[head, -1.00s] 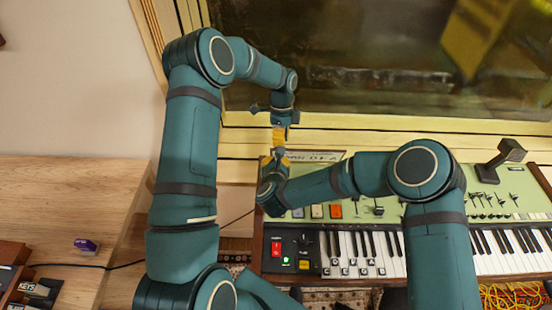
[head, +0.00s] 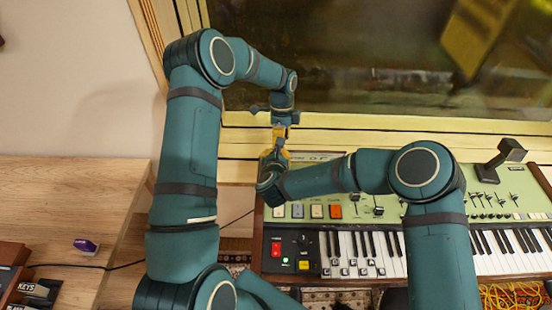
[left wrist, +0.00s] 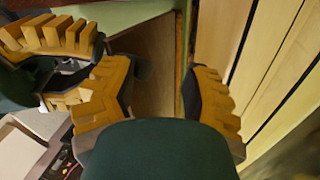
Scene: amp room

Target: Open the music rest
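A green-topped keyboard (head: 440,207) stands against the wall. A thin lettered strip (head: 318,157) at its back left edge may be the music rest; how far it is tilted is unclear. My left gripper (head: 279,133) hangs over the back left corner. In the left wrist view its orange fingers (left wrist: 165,95) are spread, with a brown panel (left wrist: 155,65) seen beyond the gap. My right gripper (head: 280,157) is just below it, at the strip's left end. Its orange fingers also show apart in the left wrist view (left wrist: 68,65). Contact with the strip is hidden.
A yellow wooden ledge and window frame (head: 400,146) run close behind the keyboard. A black block on a stand (head: 505,155) is at the back right. A wooden desk (head: 70,195) with a purple item (head: 86,246) lies left. Yellow cables (head: 515,296) lie front right.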

